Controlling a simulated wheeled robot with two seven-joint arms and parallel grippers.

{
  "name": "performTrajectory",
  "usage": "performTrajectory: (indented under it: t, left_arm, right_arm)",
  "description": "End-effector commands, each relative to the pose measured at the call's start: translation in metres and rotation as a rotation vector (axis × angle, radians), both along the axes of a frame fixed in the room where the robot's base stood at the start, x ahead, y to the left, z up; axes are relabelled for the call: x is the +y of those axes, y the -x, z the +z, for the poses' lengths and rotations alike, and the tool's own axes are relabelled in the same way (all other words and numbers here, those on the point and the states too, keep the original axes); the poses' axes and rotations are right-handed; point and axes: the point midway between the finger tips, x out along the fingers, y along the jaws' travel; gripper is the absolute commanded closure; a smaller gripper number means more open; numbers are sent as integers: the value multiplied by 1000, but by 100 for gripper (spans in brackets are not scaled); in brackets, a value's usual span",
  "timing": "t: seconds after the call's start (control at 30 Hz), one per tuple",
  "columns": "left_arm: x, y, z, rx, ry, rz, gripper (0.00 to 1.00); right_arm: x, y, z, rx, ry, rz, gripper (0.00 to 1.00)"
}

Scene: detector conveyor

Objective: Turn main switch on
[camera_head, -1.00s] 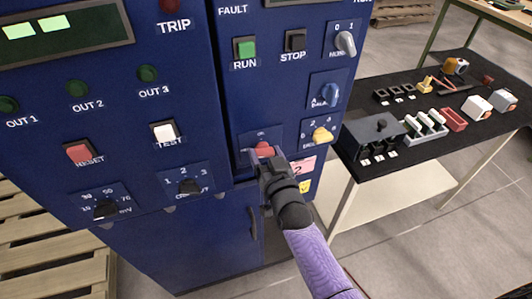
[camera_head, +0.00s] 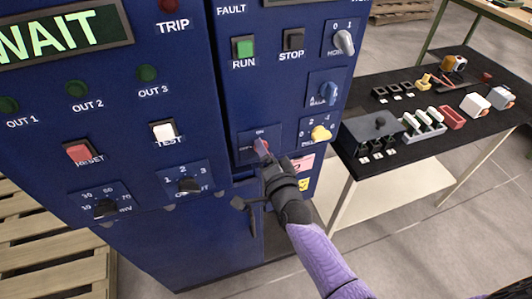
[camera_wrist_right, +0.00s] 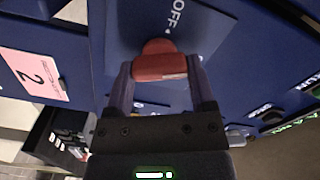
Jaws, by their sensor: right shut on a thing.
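The main switch is a red rotary knob (camera_head: 262,147) on a blue plate with an ON label above it, low on the right-hand cabinet panel. My right gripper (camera_head: 268,160) is at the knob, its fingers on either side. In the right wrist view the red knob (camera_wrist_right: 160,65) sits between the two fingertips of the gripper (camera_wrist_right: 160,78), with the OFF label close by. The gripper is shut on the knob, which partly hides behind it in the head view. The cabinet display (camera_head: 65,32) reads WAIT. My left gripper is not in view.
A black-topped table (camera_head: 440,150) with several parts stands close on the right. A wooden pallet (camera_head: 40,235) lies at the lower left.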

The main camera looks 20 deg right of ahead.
Motion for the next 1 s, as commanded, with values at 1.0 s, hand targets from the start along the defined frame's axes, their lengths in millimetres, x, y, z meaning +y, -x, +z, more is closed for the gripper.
performTrajectory:
  t: [1.0]
  left_arm:
    - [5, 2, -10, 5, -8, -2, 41]
  right_arm:
    - [0, 0, -3, 20, -467, 1, 88]
